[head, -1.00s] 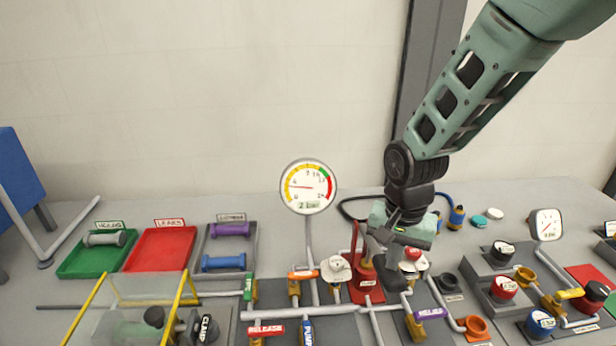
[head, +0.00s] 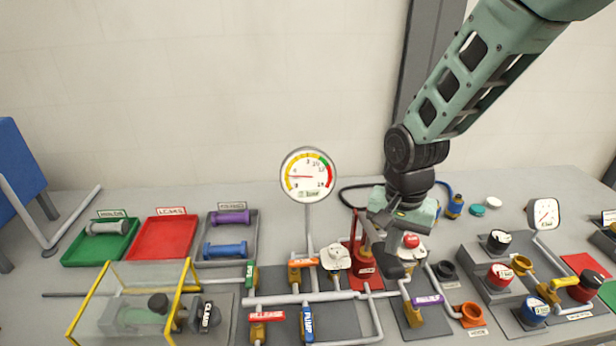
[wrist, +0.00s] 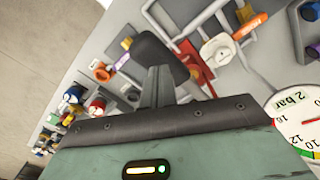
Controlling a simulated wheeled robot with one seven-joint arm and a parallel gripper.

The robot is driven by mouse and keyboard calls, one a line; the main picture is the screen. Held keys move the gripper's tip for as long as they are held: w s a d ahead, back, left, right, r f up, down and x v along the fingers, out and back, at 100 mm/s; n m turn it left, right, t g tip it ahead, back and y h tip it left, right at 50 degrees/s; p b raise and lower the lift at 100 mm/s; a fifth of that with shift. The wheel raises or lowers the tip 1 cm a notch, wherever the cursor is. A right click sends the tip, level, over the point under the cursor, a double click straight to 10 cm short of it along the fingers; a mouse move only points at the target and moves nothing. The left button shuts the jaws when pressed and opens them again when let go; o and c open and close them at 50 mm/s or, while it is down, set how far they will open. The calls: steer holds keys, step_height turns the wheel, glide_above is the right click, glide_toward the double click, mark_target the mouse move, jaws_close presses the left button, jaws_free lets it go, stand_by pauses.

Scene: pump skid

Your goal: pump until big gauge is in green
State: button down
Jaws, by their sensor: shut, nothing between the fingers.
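The big gauge (head: 308,175) has a white face with a yellow, green and red band. Its needle points left, over the yellow part, short of the green. The gauge is partly cut off in the wrist view (wrist: 300,120). The red pump (head: 366,264) stands right of the gauge post, with a red upright bar. It also shows in the wrist view (wrist: 194,66), partly behind my fingers. My gripper (head: 394,266) is shut and empty, just right of the red pump and pointing down. I cannot tell whether the fingers touch the pump.
A white-capped valve (head: 336,256) and orange-handled valve (head: 303,263) stand left of the pump. A purple-handled valve (head: 427,300) is close below my gripper. A guarded clamp (head: 207,316) and trays (head: 165,240) lie left. Push buttons (head: 500,274) and a small gauge (head: 543,213) stand right.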

steer(key=shift+f+b, duration=2.8)
steer(key=shift+f, duration=1.5)
step_height(320, 180, up, 9)
steer(key=p, duration=0.8)
steer(key=shift+r, duration=0.15)
steer(key=shift+f, duration=0.2)
step_height(320, 180, down, 9)
steer(key=b, duration=0.6)
steer(key=shift+r, duration=0.25)
step_height(320, 180, up, 9)
steer(key=p, duration=0.7)
steer(key=shift+p, duration=0.35)
